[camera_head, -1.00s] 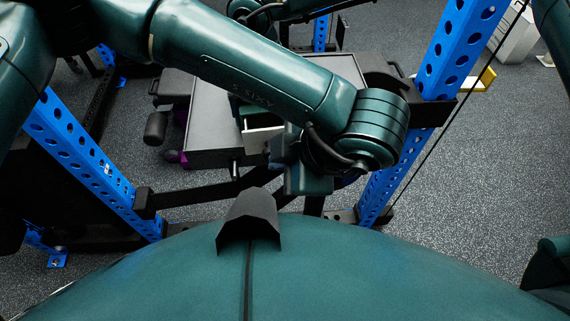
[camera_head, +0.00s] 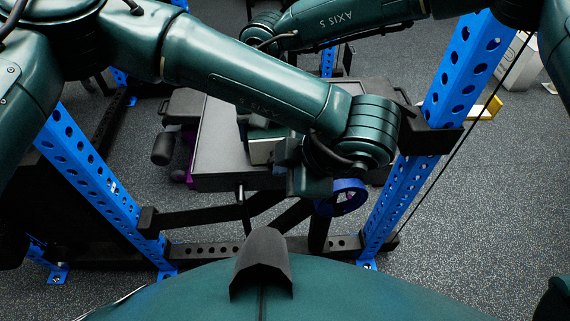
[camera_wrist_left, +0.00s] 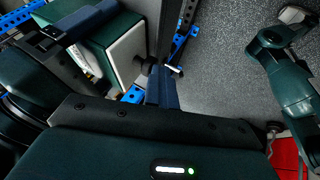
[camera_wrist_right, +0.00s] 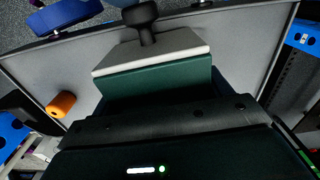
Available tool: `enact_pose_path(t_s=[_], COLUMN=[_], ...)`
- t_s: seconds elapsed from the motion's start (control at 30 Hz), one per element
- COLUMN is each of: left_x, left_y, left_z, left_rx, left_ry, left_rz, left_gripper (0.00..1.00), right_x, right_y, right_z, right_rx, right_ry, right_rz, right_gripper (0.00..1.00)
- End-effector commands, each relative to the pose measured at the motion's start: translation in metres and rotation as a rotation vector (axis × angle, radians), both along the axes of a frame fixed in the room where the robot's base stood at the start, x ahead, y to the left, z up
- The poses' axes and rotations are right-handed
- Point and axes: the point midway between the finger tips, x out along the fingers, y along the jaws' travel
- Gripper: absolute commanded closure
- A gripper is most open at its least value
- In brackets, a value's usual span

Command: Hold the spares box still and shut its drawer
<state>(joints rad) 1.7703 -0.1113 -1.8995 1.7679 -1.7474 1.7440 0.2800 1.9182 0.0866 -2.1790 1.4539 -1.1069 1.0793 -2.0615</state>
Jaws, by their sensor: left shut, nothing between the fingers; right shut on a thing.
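The spares box (camera_head: 262,150) is a dark green box with a pale drawer front, on a grey tray-like surface. In the right wrist view the pale drawer front (camera_wrist_right: 150,52) carries a black knob (camera_wrist_right: 146,18), and I see no clear gap behind it. My right gripper (camera_wrist_left: 82,26) is shut on the box from the far side; in the head view my left arm hides it. My left gripper (camera_head: 288,156) is shut and empty, beside the drawer front. In the left wrist view its fingers (camera_wrist_left: 165,88) are close to the knob, apparently not on it.
The grey surface (camera_head: 216,165) has a raised rim. An orange cylinder (camera_wrist_right: 61,104) lies on it. Blue rack uprights (camera_head: 90,170) stand on both sides. A blue ring (camera_head: 342,197) shows below my left wrist. Black bars cross in front.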

Motion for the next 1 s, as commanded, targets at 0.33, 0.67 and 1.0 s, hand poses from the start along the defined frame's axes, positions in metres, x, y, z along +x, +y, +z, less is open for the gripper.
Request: enact_pose_path(t_s=[0.33,0.67,1.0], left_x=[-0.047,-0.074,-0.081], left_y=[-0.014,-0.041,-0.046], left_z=[0.019,0.071,0.083], left_rx=[-0.002,-0.002,0.001], left_ry=[-0.003,-0.001,0.002], left_rz=[-0.004,-0.001,-0.001], left_gripper=[1.00,1.00,1.00], right_x=[-0.002,-0.001,-0.001], right_y=[0.000,0.000,0.000], right_z=[0.000,-0.001,0.000], right_rx=[-0.002,-0.002,-0.001], right_ry=[0.006,0.004,0.003], right_rz=[0.003,0.002,0.001], right_gripper=[0.52,0.52,0.52])
